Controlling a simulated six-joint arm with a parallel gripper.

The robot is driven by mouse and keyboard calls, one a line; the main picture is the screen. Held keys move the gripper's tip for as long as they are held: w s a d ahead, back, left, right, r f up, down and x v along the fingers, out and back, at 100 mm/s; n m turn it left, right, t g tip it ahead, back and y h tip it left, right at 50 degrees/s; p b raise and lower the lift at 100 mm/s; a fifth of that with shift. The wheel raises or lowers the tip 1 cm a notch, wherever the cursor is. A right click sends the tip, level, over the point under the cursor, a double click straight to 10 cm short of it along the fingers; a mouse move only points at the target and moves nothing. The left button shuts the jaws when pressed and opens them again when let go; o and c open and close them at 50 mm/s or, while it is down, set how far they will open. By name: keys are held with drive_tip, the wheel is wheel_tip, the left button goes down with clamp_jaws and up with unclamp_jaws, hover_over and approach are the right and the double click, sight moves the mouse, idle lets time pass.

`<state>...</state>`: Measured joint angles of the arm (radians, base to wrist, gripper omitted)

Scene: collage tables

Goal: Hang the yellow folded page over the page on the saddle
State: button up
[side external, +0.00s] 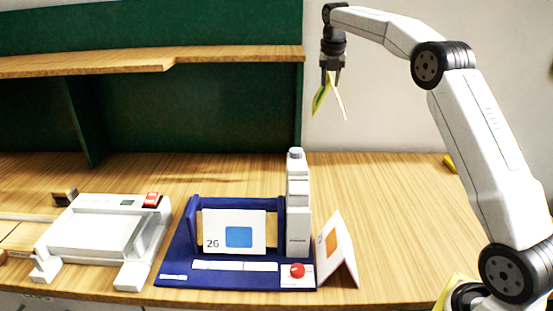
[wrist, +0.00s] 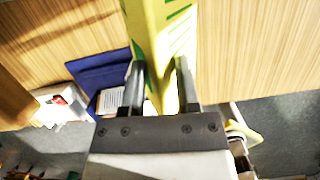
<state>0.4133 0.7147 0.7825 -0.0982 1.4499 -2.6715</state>
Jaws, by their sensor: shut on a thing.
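My gripper (side external: 333,66) is high above the table, right of the blue stand, and shut on the yellow folded page (side external: 321,97). The page hangs below the fingers as an upside-down V, its two flaps spread. In the wrist view the yellow page (wrist: 157,35), with green marks, sits between the fingers (wrist: 160,80). The saddle (side external: 197,208) is a wooden bar on a blue stand (side external: 172,268). A white page (side external: 218,226) with "26" and a blue square hangs over it; its back flap is hidden.
A white folded page with an orange square (side external: 346,250) stands tent-like right of the stand. A white column (side external: 298,205) and a red button (side external: 297,270) are at the stand's right end. A white machine (side external: 95,230) stands left. A wooden shelf (side external: 200,58) is behind.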

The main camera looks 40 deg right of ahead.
drive_tip(key=w+a+m+g, duration=0.2)
drive_tip(key=a+m, duration=0.6)
drive_tip(key=a, duration=1.2)
drive_tip(key=m+g, duration=0.1)
drive_tip(key=m, duration=0.8)
hover_over(235, 211)
drive_tip(key=shift+w+a, duration=0.1)
wheel_tip(235, 211, down, 10)
drive_tip(key=shift+f, duration=0.5)
drive_tip(key=shift+f, duration=0.1)
drive_tip(key=shift+f, duration=5.9)
